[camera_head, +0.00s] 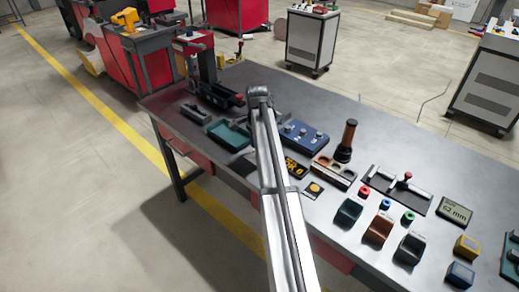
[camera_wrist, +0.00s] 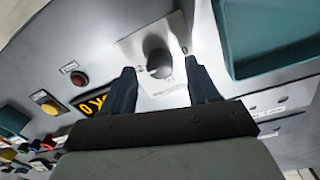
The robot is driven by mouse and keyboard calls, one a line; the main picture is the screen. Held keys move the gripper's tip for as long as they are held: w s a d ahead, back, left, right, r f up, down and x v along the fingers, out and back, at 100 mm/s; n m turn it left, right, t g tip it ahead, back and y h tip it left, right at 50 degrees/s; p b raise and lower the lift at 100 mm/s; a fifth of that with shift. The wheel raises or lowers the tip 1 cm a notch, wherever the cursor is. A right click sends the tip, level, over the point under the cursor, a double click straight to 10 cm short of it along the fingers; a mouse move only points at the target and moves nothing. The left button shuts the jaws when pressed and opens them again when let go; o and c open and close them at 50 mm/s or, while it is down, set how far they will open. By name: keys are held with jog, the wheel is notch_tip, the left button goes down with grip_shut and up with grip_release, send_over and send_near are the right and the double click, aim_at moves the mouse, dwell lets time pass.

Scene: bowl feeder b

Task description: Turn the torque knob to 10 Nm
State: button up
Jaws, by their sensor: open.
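The dark round torque knob (camera_wrist: 158,62) sits on a pale square plate (camera_wrist: 143,88) in the wrist view. My gripper (camera_wrist: 160,68) is open, with one dark finger on each side of the knob in the picture. I see space between each finger and the knob, and nothing is held. The knob's pointer and scale are too small and blurred to read. A dark display with yellow characters (camera_wrist: 92,104) lies left of the plate; its value is not clear. It also shows in the head view (camera_head: 295,168). There, my arm hides the knob and the gripper.
A teal tray (camera_wrist: 275,35) lies close to the right finger; the head view shows it too (camera_head: 229,135). A red button (camera_wrist: 78,78) and yellow button (camera_wrist: 48,106) lie left. A blue box (camera_head: 301,135) and a dark-handled upright tool (camera_head: 347,140) stand right of my arm.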

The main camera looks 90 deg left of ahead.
jog(key=shift+f, duration=0.75)
jog(key=shift+c, duration=0.4)
jog(key=c, duration=1)
jog(key=shift+o, duration=0.2)
